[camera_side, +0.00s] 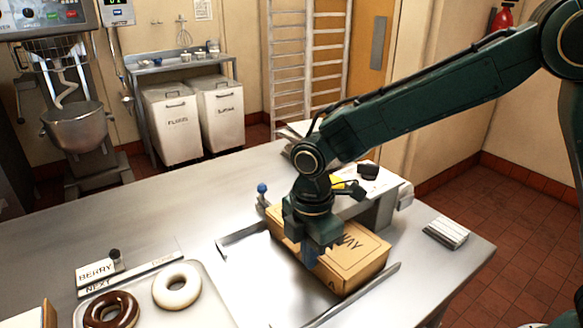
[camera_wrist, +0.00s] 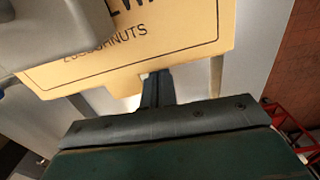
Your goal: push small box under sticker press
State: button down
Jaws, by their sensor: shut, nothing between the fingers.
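The small box (camera_side: 362,262) is a flat tan cardboard box with dark lettering, lying on the steel table; in the wrist view (camera_wrist: 190,40) its printed top shows. The sticker press (camera_side: 378,208) is a grey block at the box's far side, with a blue-knobbed lever (camera_side: 262,189). In the wrist view the press (camera_wrist: 50,30) covers the box's upper left part. My gripper (camera_side: 311,258) is shut and empty, pointing down at the box's near edge. In the wrist view its fingers (camera_wrist: 157,78) meet the box's edge; I cannot tell if they touch it. My wrist hides part of the box and press.
Metal guide rails (camera_side: 355,298) flank the box. A tray (camera_side: 205,305) with a chocolate and a white doughnut lies at the front left, beside a BERRY sign (camera_side: 95,272). A white stack (camera_side: 446,232) sits near the right table edge. The left back table is clear.

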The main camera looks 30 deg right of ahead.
jog(key=shift+a, duration=0.15)
jog(key=shift+a, duration=0.45)
jog(key=a, duration=0.3)
notch_tip(320, 180, up, 10)
jog(key=shift+d, duration=0.15)
